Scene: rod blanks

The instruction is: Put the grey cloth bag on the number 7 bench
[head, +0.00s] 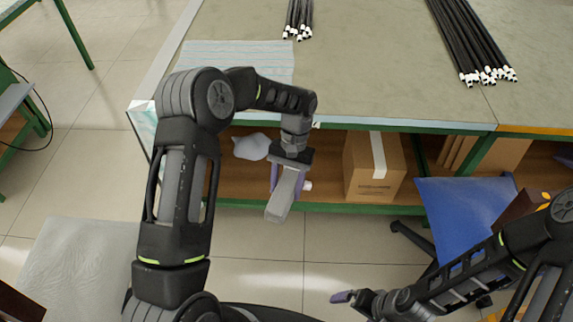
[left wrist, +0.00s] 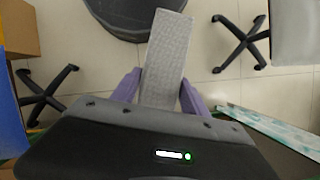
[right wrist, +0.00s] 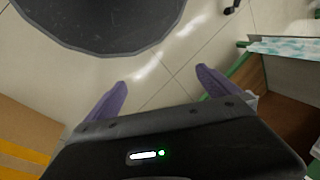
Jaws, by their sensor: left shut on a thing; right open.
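The grey cloth bag (head: 283,197) looks long and narrow with a woven surface. It is held in my left gripper (head: 288,180), in front of the bench's lower shelf. In the left wrist view the bag (left wrist: 167,55) sits between the two purple fingers of the left gripper (left wrist: 160,84) and sticks out past them. My right gripper (head: 345,297) is low at the bottom right of the head view. In the right wrist view the right gripper (right wrist: 162,80) is open and empty. A bench (head: 370,65) with a grey top stands ahead; I see no number on it.
Black rods with white ends lie on the bench top in two bundles (head: 298,20) (head: 470,45). A striped cloth (head: 240,60) lies at its left. The lower shelf holds a cardboard box (head: 373,165) and a white lump (head: 252,146). A blue chair (head: 460,215) stands at the right.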

